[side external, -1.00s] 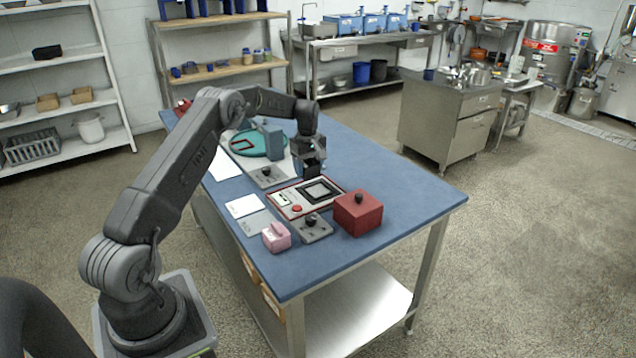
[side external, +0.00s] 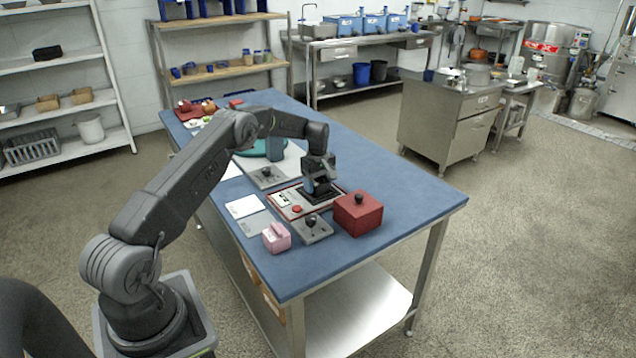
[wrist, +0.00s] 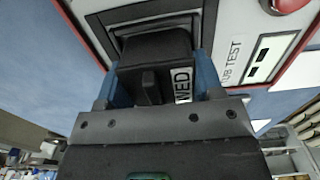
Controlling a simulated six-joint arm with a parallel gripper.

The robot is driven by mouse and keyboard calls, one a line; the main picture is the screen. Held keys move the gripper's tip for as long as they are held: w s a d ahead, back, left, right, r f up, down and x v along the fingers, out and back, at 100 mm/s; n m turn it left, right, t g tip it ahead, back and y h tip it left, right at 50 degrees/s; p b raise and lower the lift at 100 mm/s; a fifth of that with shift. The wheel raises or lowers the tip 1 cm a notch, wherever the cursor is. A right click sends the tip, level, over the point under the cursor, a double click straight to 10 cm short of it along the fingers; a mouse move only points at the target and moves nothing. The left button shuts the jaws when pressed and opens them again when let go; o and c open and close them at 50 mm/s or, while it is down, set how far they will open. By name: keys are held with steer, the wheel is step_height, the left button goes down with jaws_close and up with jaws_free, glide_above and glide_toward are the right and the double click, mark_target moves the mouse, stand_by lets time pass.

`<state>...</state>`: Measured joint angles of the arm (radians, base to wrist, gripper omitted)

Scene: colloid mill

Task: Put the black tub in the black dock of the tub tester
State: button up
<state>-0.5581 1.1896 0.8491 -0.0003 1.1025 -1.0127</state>
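The tub tester (side external: 285,198) is a flat red-and-white panel on the blue table, with a red button and a black dock (wrist: 135,14). My gripper (side external: 316,190) is directly over the dock in the side external view. In the wrist view the blue fingers of my gripper (wrist: 158,82) are shut on the black tub (wrist: 155,48), one on each side.
A red box with a black knob (side external: 358,214) stands close right of the tester. A grey plate with a black knob (side external: 313,229) and a pink block (side external: 276,238) lie in front. Another knobbed plate (side external: 265,177) lies behind. The table's right side (side external: 415,190) is clear.

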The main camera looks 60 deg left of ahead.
steer(key=o, duration=0.5)
step_height(320, 180, up, 12)
steer(key=shift+d+r, duration=0.1)
steer(key=shift+r, duration=0.05)
steer(key=s+d+r+m+t, duration=0.1)
steer(key=s+d+r+m, duration=0.45)
steer(key=d+r, duration=0.45)
steer(key=s+d+r+m+t, duration=0.2)
steer(key=s+d+r+m, duration=0.3)
steer(key=d+r, duration=0.5)
steer(key=s+d+f+m+t, duration=0.1)
steer(key=s+d+m, duration=0.1)
steer(key=s+d, duration=0.2)
steer(key=s+d+f+m, duration=0.2)
steer(key=s+d+m, duration=0.1)
steer(key=s, duration=0.8)
steer(key=s+d+f+m+t, duration=0.1)
steer(key=s+d+f+m, duration=0.1)
steer(key=s+d, duration=0.3)
steer(key=shift+s+d+f+m+t, duration=0.1)
steer(key=shift+s+d+m+t, duration=0.1)
steer(key=shift+s, duration=0.6)
steer(key=shift+s+d+f+m+t, duration=0.1)
steer(key=shift+s+d, duration=0.05)
steer(key=shift+s, duration=0.65)
